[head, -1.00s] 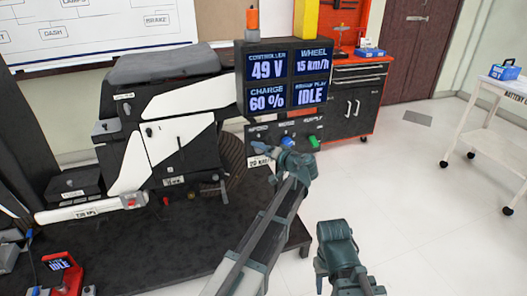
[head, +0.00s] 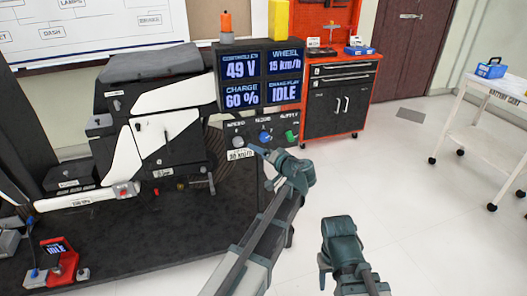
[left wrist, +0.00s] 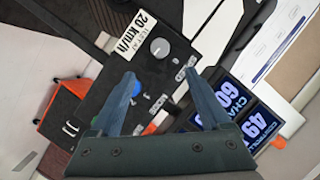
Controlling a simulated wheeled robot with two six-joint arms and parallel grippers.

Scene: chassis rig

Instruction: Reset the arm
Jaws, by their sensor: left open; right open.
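My left gripper (head: 261,167) is in front of the control panel (head: 240,128) below the display, its fingers pointing left. In the left wrist view the gripper (left wrist: 159,76) is open and empty. Its fingers frame part of the panel, with a grey knob (left wrist: 160,47), a "20 km/h" label (left wrist: 138,35) and a blue button (left wrist: 136,88) partly behind one finger. I see no clear contact with the panel. My right gripper (head: 325,271) is low at the bottom centre, apart from everything; its fingers are hard to make out, and nothing shows in it.
A display (head: 260,78) stands above the panel, beside a black and white chassis (head: 150,130) on a dark platform (head: 150,240). A red tool cabinet (head: 340,100) is behind. A white cart (head: 500,115) stands at right. The floor between is clear.

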